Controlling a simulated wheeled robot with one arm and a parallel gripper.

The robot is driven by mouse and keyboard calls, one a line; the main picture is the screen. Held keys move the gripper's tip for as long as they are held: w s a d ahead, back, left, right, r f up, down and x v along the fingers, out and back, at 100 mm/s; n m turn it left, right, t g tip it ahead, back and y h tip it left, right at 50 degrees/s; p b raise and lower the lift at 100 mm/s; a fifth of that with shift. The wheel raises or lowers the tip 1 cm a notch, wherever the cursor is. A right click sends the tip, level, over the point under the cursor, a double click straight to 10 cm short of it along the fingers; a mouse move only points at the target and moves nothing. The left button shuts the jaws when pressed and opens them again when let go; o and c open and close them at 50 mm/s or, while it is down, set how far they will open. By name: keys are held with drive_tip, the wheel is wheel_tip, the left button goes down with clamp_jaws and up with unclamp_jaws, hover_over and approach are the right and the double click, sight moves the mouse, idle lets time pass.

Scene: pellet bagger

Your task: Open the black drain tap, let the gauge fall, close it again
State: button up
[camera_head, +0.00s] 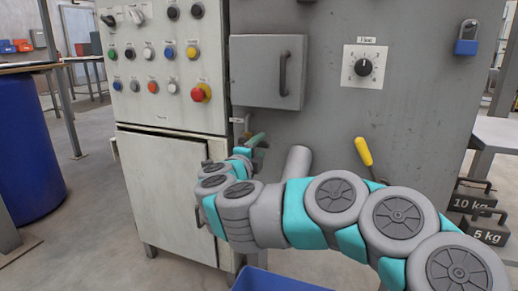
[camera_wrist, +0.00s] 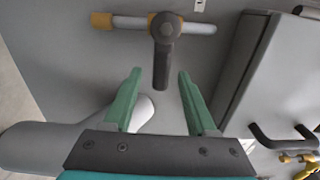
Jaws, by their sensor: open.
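The black drain tap has a dark lever handle (camera_wrist: 164,62) on a pale pipe with orange-yellow fittings in the wrist view. The lever points down in that picture, towards my gripper. My gripper (camera_wrist: 160,76) is open, with one green finger on each side of the lever's end. I see gaps on both sides; I cannot tell how deep the lever sits between the fingers. In the head view my gripper (camera_head: 255,140) is at the grey machine's lower left, and its fingers and my arm mostly hide the tap. I cannot make out a gauge in either view.
A grey door (camera_head: 267,72) with a bar handle is above my gripper. A grey spout (camera_head: 297,161) and a yellow-handled lever (camera_head: 364,151) are to its right. A panel of buttons (camera_head: 158,60) stands left. A blue bin (camera_head: 275,281) is below my arm.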

drive_tip(key=shift+s, duration=0.1)
drive_tip(key=v, duration=0.7)
drive_tip(key=shift+s+a+p, duration=0.15)
drive_tip(key=shift+s+p, duration=0.15)
drive_tip(key=shift+p, duration=0.05)
